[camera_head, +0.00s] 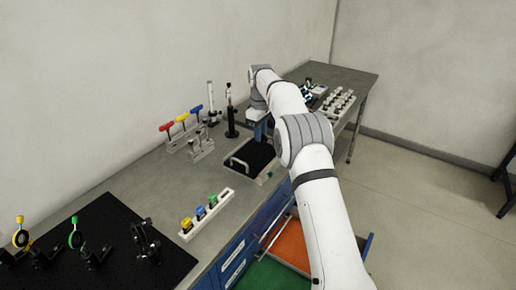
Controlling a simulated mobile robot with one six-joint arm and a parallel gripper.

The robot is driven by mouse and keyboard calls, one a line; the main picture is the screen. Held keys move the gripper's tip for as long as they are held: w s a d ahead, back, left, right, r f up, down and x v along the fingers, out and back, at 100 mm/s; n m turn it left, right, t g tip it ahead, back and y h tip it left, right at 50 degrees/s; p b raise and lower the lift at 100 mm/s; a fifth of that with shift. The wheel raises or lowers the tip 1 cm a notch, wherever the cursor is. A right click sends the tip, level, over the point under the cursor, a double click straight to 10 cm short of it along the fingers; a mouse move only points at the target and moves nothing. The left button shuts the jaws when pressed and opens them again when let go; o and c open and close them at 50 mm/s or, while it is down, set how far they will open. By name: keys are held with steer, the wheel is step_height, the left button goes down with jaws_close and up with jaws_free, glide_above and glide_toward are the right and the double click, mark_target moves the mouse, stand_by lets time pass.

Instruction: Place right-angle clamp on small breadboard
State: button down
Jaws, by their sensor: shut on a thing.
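My gripper (260,138) points down at mid-bench, just above the far edge of a black square plate with a pale handle (253,160). That plate looks like the small breadboard, though its holes are too small to see. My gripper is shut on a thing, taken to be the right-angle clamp. The fingertips and the held thing are too small and too hidden to make out. I cannot tell whether the held thing touches the plate.
A large black board (110,240) with optic mounts lies at front left. A white holder (207,214) with coloured pieces sits nearer. A rack of coloured-handled tools (182,130) and posts (231,115) stand behind. Open drawers (288,250) project at the front. Small parts (338,105) stand far right.

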glide_above(260, 158)
step_height(260, 158, down, 4)
steer(key=shift+f+p, duration=0.2)
steer(key=shift+p, duration=0.2)
steer(key=shift+s+d+f+p, duration=0.1)
steer(key=shift+f+p, duration=0.25)
steer(key=shift+f, duration=1.35)
steer(key=shift+f, duration=0.1)
steer(key=c, duration=1.3)
jaws_free()
